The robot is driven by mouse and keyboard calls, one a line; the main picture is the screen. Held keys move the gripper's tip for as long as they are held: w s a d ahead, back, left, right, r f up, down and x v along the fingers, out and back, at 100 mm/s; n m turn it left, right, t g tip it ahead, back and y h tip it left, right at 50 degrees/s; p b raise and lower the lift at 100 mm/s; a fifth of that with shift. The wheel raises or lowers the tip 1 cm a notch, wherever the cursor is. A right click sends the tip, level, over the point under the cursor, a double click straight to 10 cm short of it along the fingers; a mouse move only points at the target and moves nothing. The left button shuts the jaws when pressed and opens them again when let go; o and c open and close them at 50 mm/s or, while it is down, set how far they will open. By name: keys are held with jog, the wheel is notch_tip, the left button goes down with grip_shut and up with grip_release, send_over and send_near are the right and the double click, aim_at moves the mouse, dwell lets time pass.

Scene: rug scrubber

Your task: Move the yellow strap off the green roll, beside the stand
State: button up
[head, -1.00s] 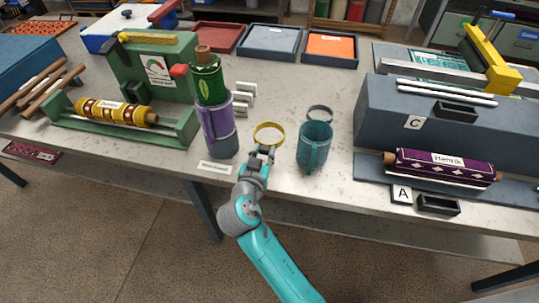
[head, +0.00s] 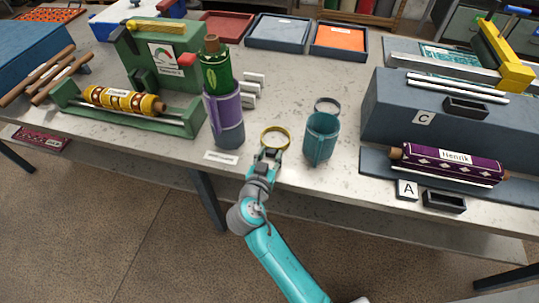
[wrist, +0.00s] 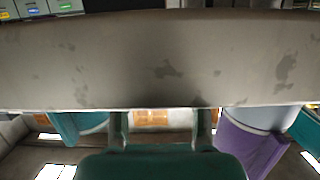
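The yellow strap (head: 276,138) is a thin ring at the tip of my gripper (head: 268,156) in the head view. It is clear of the green roll (head: 214,70), and grey tabletop shows through it. My gripper appears shut on its near side; the grip is partly hidden. Whether the strap touches the table is unclear. The green roll stands upright in a grey stand (head: 230,139) with a purple band (head: 224,112) around it, left of the strap. In the wrist view, purple (wrist: 250,150) shows at right, and I cannot make out the strap.
A teal cup-like holder (head: 320,143) stands right of the strap, with a grey ring (head: 327,101) behind it. A white label (head: 221,157) lies before the stand. The table's front edge is near my gripper. A green frame (head: 130,120) is at left, a blue-grey block (head: 395,112) at right.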

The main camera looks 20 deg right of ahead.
dwell(0.3)
jog(key=shift+s+a+r, duration=0.1)
jog(key=shift+r, duration=0.05)
jog(key=v, duration=1.1)
jog(key=shift+s+a, duration=0.2)
jog(key=shift+s, duration=0.15)
jog(key=shift+r, duration=0.1)
jog(key=s+d+f+n+y, duration=0.35)
jog(key=s+f, duration=0.25)
jog(key=s, duration=0.2)
jog(key=s+d+f+n+y, duration=0.2)
jog(key=s+f+n+y, duration=0.35)
jog(key=s, duration=0.25)
jog(key=s+r+m+t, duration=0.1)
jog(key=s+r, duration=0.4)
jog(key=s, duration=0.4)
jog(key=s+d+r+t, duration=0.1)
jog(key=s+r, duration=0.5)
jog(key=s, duration=0.2)
jog(key=shift+s+d+m+t, duration=0.2)
jog(key=shift+s+m+t, duration=0.1)
jog(key=shift+s+m, duration=0.1)
